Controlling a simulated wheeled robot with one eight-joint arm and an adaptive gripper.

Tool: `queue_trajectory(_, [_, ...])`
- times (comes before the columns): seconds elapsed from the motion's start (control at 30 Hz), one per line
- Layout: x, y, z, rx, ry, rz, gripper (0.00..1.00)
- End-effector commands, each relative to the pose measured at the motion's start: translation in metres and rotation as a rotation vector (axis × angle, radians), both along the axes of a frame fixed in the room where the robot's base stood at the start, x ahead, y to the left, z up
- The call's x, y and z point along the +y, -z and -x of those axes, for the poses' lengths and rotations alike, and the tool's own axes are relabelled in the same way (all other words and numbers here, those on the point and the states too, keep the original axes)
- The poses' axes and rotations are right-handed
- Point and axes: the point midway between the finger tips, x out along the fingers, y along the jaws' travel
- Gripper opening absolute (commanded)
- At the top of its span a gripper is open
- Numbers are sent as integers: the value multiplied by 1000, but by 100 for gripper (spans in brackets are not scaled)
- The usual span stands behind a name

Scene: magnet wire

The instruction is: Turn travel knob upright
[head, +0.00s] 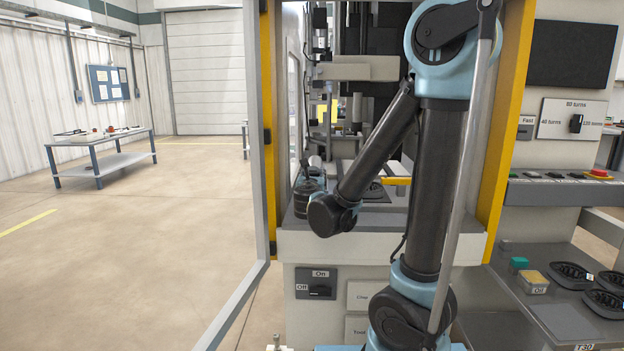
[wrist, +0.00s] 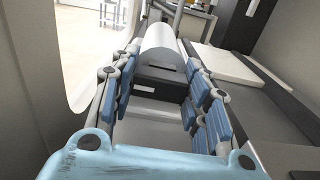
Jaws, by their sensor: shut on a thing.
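In the wrist view my gripper (wrist: 161,66) has its blue-padded fingers on both sides of a dark blocky piece, which I take to be the travel knob (wrist: 155,82). The knob lies between the fingers, with a small pale mark on its near face. A pale cylinder (wrist: 160,45) lies just beyond it. The fingers hide the knob's sides, and its exact angle cannot be told. In the head view my arm reaches into the open machine, and the knob cannot be made out there.
A yellow-edged door frame (head: 266,130) stands left of my arm and a yellow post (head: 505,120) right of it. An Off/On switch (head: 320,291) is on the machine's front. A turns selector (head: 576,124) is on the right panel. Open floor lies at the left.

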Motion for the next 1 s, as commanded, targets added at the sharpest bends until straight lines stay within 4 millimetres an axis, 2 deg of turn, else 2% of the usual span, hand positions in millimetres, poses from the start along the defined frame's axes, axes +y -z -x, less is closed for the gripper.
queue_trajectory(0.37, [-1,0,0,-7,0,-208,19])
queue_trajectory(1.0, [-4,1,0,-28,4,-813,19])
